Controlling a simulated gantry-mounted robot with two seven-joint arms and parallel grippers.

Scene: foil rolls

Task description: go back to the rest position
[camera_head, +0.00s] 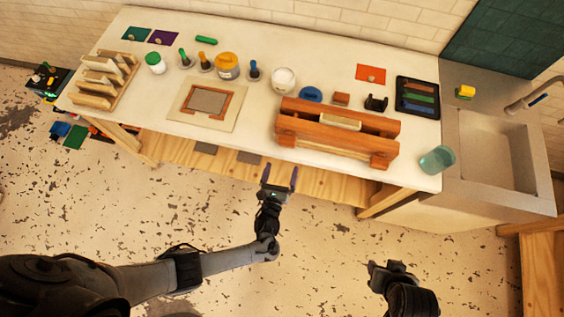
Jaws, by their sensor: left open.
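My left gripper (279,178) is open and empty, with its two fingers pointing toward the table. It hangs in front of the white table's (215,140) front edge, apart from the things on it. My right gripper (374,268) is at the lower right, over the floor and away from the table. Its fingers are small and dark, and their opening is not clear.
A wooden press-like frame (290,127) stands at the table's front right, with a teal glass (436,160) near the corner. A framed board (186,117), jars and a wooden rack (90,100) stand further left. The floor (330,230) before the table is clear.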

